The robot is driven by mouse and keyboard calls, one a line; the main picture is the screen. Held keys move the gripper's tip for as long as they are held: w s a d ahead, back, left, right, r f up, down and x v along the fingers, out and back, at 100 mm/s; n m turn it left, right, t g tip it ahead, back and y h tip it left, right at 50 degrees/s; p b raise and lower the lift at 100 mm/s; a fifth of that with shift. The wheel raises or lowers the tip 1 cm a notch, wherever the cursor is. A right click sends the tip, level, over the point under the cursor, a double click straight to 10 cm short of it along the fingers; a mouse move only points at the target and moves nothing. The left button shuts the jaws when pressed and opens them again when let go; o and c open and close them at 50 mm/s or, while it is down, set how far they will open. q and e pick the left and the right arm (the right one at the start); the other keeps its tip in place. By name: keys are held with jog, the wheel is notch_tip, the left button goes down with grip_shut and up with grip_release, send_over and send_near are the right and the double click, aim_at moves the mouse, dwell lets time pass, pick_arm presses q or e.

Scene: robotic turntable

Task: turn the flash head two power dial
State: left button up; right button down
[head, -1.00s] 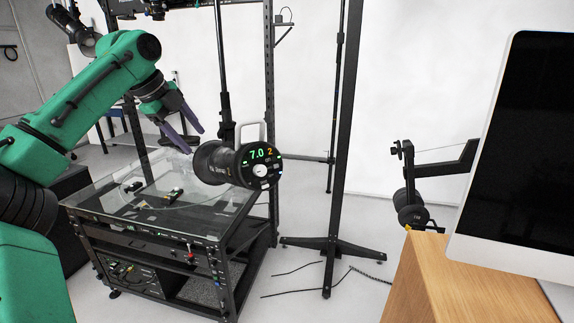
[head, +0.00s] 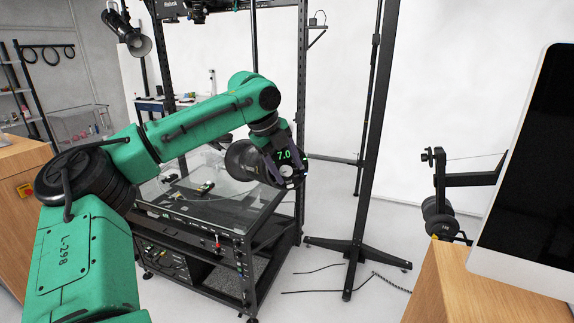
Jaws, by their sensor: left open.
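The flash head two (head: 240,160) is a black cylinder mounted above the glass-topped cart, its rear control panel facing me. The panel display shows a green 7.0. The power dial (head: 287,170) is a pale round knob below the display, partly hidden. My left gripper (head: 289,174) is open right in front of the panel, one finger on each side of the display and dial. I cannot tell whether the fingers touch the dial. My right gripper is not in view.
A glass-topped black cart (head: 215,215) stands under the flash head. A black stand (head: 365,150) with spread feet is to its right. A monitor (head: 530,170) on a wooden desk (head: 460,285) fills the right side. Cables lie on the floor.

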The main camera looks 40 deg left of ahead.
pick_arm(q)
jog(key=shift+a+f, duration=0.2)
jog(key=shift+a, duration=0.2)
grip_shut()
